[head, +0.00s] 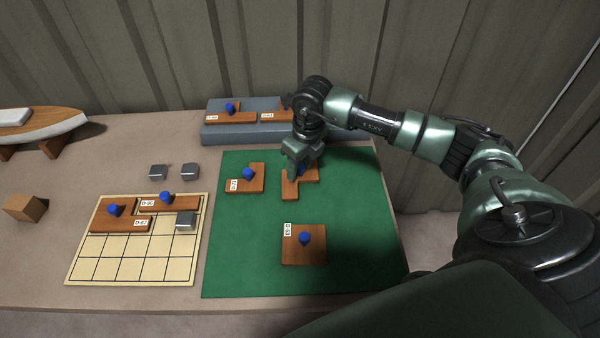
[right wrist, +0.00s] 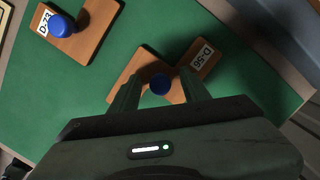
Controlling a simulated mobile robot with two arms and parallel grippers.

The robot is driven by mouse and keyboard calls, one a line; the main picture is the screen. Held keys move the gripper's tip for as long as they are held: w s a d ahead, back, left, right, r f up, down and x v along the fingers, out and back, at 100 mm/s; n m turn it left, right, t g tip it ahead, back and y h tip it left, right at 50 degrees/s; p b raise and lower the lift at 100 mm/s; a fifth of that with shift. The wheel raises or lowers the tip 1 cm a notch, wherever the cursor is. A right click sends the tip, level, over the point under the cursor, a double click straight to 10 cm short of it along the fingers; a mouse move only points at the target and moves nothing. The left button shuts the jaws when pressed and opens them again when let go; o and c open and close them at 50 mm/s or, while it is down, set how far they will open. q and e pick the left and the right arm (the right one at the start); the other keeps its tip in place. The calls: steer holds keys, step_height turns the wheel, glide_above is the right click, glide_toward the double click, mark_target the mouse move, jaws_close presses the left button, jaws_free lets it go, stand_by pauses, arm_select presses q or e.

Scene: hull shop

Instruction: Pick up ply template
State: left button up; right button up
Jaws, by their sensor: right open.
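A brown wooden ply template (head: 290,187) with a blue knob lies on the green mat under my right gripper (head: 298,171). In the right wrist view the same template (right wrist: 145,66) carries the label D-56, and its blue knob (right wrist: 160,84) shows between the two fingers. My right gripper (right wrist: 160,88) is open, with one finger on each side of the knob; I cannot tell whether they touch it. Other knobbed templates lie on the mat: one at its left (head: 245,182) and a square one (head: 304,250) at the front. My left gripper is not in view.
The green mat (head: 230,255) is bare at its front left. A cream grid board (head: 130,270) holds templates and a grey block (head: 186,222). Two grey blocks (head: 158,172) sit behind it. A grey-blue ledge (head: 225,133) with templates and a wall stand behind; a boat model (head: 50,123) is far left.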

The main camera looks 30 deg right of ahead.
jaws_close()
stand_by(0.3)
